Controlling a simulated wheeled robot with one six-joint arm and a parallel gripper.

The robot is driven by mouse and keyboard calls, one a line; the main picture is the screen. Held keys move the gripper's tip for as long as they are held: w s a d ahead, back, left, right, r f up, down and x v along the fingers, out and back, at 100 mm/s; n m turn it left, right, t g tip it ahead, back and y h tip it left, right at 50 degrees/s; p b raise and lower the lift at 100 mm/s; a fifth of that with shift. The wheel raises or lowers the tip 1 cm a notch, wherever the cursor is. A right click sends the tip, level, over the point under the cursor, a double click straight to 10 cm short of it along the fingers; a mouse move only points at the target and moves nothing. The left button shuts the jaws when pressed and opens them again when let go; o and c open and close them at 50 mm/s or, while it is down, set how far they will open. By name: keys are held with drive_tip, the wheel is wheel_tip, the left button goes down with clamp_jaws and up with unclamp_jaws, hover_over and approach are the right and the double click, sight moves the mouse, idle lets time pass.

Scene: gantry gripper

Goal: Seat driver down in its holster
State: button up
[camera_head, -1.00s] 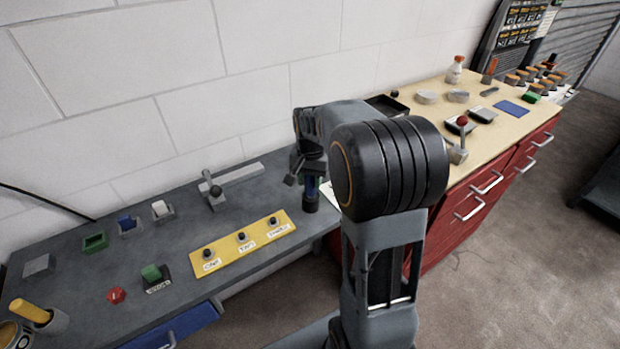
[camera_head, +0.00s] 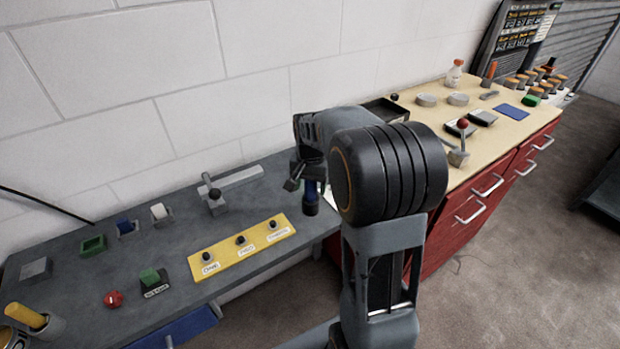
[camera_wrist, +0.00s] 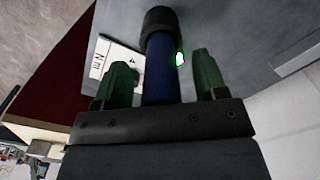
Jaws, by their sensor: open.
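A blue upright shaft, which looks like the driver (camera_wrist: 160,72), stands between the green fingertips of my gripper (camera_wrist: 163,80) in the wrist view. A gap shows on each side of it, so my gripper is open around it and not clamped. Its far end meets a dark round collar (camera_wrist: 160,20), which may be the holster or part of the driver; I cannot tell how deep it sits. In the head view the blue shaft (camera_head: 310,189) and the dark collar (camera_head: 310,208) show below my gripper (camera_head: 304,178), near the grey bench's right end. My arm hides part of this area.
A yellow plate with several black knobs (camera_head: 252,252) lies left of the collar. A grey lever fixture (camera_head: 215,200) stands behind it. A red button (camera_head: 113,299) and green switch (camera_head: 150,277) are further left.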

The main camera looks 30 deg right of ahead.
wheel_tip(320, 180, up, 14)
idle(0.6)
drive_tip(key=shift+f, duration=0.15)
drive_tip(key=f+n, duration=0.2)
drive_tip(key=f, duration=0.1)
drive_tip(key=shift+s+a+f+t, duration=0.1)
drive_tip(key=shift+s+f+t, duration=0.1)
drive_tip(key=shift+f+t, duration=0.1)
drive_tip(key=s+a+f+n+t, duration=0.1)
drive_tip(key=s+a+f+n, duration=0.1)
drive_tip(key=s, duration=0.5)
drive_tip(key=s+a+f+n+t, duration=0.2)
drive_tip(key=s+a+f+n, duration=0.1)
drive_tip(key=s+a, duration=0.4)
drive_tip(key=shift+s+n, duration=0.6)
drive_tip(key=shift+n, duration=0.1)
